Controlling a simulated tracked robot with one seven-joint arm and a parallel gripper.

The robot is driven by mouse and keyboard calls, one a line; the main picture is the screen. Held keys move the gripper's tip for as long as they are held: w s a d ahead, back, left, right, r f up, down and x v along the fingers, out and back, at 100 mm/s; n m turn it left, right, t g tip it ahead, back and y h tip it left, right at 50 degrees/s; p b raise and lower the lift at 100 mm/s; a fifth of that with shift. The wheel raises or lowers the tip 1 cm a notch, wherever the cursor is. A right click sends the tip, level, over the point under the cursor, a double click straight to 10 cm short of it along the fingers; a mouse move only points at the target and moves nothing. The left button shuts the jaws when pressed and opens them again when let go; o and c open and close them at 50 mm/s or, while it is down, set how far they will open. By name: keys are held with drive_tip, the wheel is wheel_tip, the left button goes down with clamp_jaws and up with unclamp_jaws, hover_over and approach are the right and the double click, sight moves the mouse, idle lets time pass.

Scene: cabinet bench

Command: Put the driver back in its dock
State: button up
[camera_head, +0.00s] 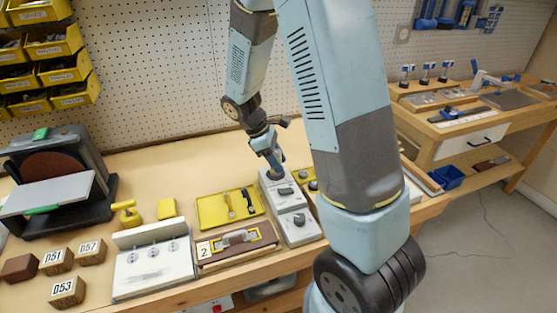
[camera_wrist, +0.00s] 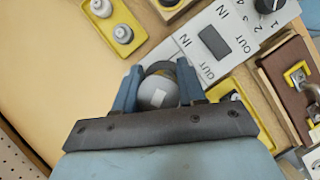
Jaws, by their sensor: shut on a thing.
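My gripper (camera_wrist: 158,82) is shut on a rounded grey and dark thing (camera_wrist: 157,93), which I take for the driver. Its top has a pale square, and its lower part is hidden. In the head view my gripper (camera_head: 276,168) is low over the far end of a light grey unit (camera_head: 300,213). In the wrist view this unit (camera_wrist: 190,42) lies just beyond the fingertips, with IN and OUT labels, a dark rectangle and a black knob. I cannot tell whether the held thing touches it, nor which fixture is the dock.
A yellow tray (camera_head: 208,211) with dark tools and a brown board (camera_head: 208,256) marked 2 lie left of the unit. A yellow plate (camera_wrist: 135,38) with two grey knobs is close by. A white three-dial block (camera_head: 135,279) and a sander (camera_head: 60,150) stand farther left.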

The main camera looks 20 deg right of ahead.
sight(278, 152)
drive_tip(key=shift+f, duration=0.7)
idle(0.6)
drive_tip(key=o, duration=1.2)
drive_tip(key=shift+o, duration=0.2)
drive_tip(key=shift+r, duration=3.5)
